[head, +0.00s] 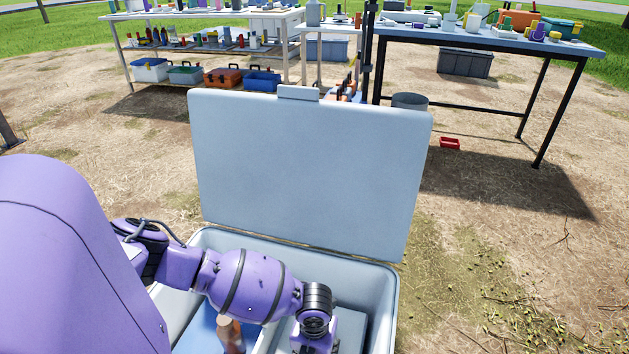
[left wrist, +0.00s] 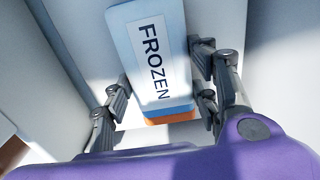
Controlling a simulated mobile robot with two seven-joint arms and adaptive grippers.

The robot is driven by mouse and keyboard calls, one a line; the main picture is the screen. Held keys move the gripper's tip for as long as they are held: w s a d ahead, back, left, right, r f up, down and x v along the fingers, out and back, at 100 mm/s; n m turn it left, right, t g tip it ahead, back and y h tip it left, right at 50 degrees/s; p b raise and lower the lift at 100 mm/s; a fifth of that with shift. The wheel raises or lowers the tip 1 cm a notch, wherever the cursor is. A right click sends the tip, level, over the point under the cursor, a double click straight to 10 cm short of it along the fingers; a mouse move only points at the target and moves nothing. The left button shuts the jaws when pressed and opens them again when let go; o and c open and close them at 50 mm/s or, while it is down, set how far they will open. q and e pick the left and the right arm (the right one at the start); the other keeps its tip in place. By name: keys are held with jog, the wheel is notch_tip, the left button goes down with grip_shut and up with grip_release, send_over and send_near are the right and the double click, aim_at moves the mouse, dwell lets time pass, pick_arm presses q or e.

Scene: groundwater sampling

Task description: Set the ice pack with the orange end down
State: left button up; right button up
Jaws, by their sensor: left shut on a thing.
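The ice pack (left wrist: 146,16) is a light blue block with a white FROZEN label and an orange end (left wrist: 172,118). In the left wrist view its orange end is toward my gripper's palm. My left gripper (left wrist: 162,76) is shut on the pack, with fingers on both sides. In the head view my left arm reaches into the open cooler (head: 392,290), and the fingers and pack cannot be made out there. Pale walls surround the pack in the wrist view. Whether its far end touches the floor cannot be told. My right gripper is not in view.
The cooler's raised lid (head: 310,165) stands behind my arm. A brown-capped bottle (head: 230,335) is inside the cooler, beside a blue surface (head: 198,332). A shelf table (head: 205,70) and a black-legged table (head: 490,38) stand behind. Open ground lies to the right.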

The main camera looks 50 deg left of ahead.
pick_arm(q)
jog(key=o, duration=1.3)
jog(key=shift+f, duration=0.1)
jog(key=shift+o, duration=0.5)
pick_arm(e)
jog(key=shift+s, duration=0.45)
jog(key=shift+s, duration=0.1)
pick_arm(q)
notch_tip(320, 180, up, 12)
jog(key=p, duration=0.5)
jog(key=shift+r, duration=0.2)
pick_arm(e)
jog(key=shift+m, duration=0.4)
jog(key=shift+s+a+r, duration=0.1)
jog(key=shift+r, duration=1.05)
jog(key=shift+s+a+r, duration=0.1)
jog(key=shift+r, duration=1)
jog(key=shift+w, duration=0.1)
